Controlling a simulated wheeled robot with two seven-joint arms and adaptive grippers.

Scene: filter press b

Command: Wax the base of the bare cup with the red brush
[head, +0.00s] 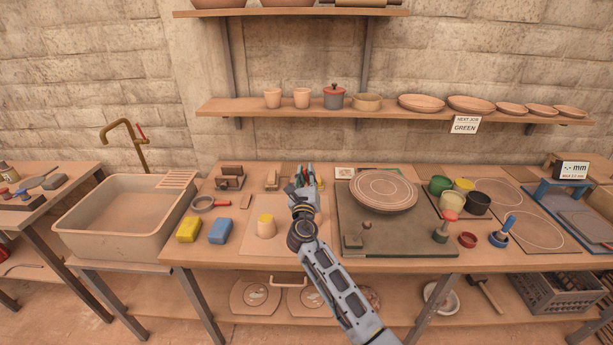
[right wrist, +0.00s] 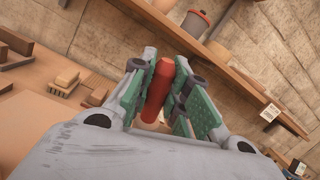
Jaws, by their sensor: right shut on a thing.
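My right gripper (head: 304,178) is over the middle of the bench, in front of the back wall. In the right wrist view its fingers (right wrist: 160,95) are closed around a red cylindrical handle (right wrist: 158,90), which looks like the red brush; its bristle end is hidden. A pale clay cup (head: 266,229) with a yellow top face stands on a light board left of my right forearm, apart from the gripper. Two plain clay cups, one left (head: 272,98) and one right (head: 301,98), stand on the wall shelf. My left gripper is not in view.
A round plate (head: 383,190) lies on a dark board right of my arm. Green (head: 439,185), yellow and dark pots stand farther right. Yellow (head: 188,229) and blue (head: 220,231) blocks lie at the left front. A sink (head: 118,225) stands left of the bench.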

